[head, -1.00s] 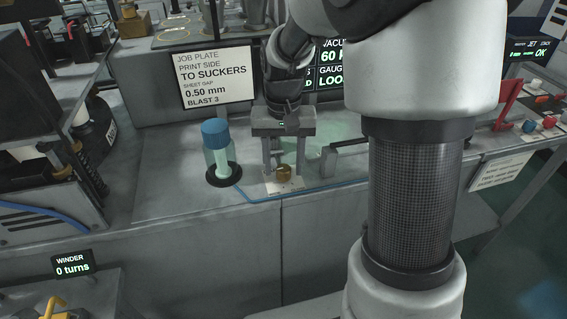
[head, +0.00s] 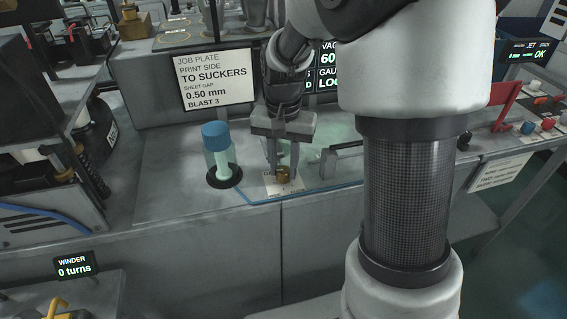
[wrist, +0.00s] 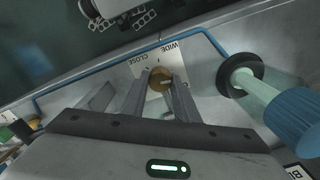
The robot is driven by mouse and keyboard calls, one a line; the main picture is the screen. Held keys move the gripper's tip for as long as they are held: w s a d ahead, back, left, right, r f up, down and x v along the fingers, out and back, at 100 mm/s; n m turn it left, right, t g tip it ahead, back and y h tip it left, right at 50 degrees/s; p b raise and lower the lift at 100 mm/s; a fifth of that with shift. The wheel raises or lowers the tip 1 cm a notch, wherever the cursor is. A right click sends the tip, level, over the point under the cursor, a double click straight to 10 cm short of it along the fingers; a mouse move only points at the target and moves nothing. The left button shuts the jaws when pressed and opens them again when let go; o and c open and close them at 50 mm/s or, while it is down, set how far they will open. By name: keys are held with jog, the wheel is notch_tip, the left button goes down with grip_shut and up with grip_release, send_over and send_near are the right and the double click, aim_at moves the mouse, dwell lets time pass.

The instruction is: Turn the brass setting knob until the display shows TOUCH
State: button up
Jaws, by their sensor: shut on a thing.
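The brass setting knob (head: 283,175) stands on a small white plate on the grey bench. In the wrist view the knob (wrist: 160,76) sits between my fingertips, beside the plate's words WIDE and CLOSE. My gripper (head: 283,167) points down and is shut on the knob. The gauge display (head: 327,82) behind my arm shows green letters beginning LOO. My arm hides the rest of that word.
A blue tube (head: 318,190) runs along the bench in front. The job plate sign (head: 217,80) is behind. A dark bar (head: 345,148) lies to the right.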

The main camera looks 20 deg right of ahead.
aim_at(284, 170)
jog(key=m+p, duration=0.1)
jog(key=m, duration=0.3)
jog(key=shift+r+m, duration=0.1)
jog(key=shift+m, duration=0.2)
jog(key=shift+w, duration=0.1)
dwell(0.4)
jog(key=o, duration=1.1)
jog(key=shift+c, duration=0.2)
notch_tip(284, 170, up, 17)
jog(key=p, duration=0.2)
jog(key=shift+r, duration=0.2)
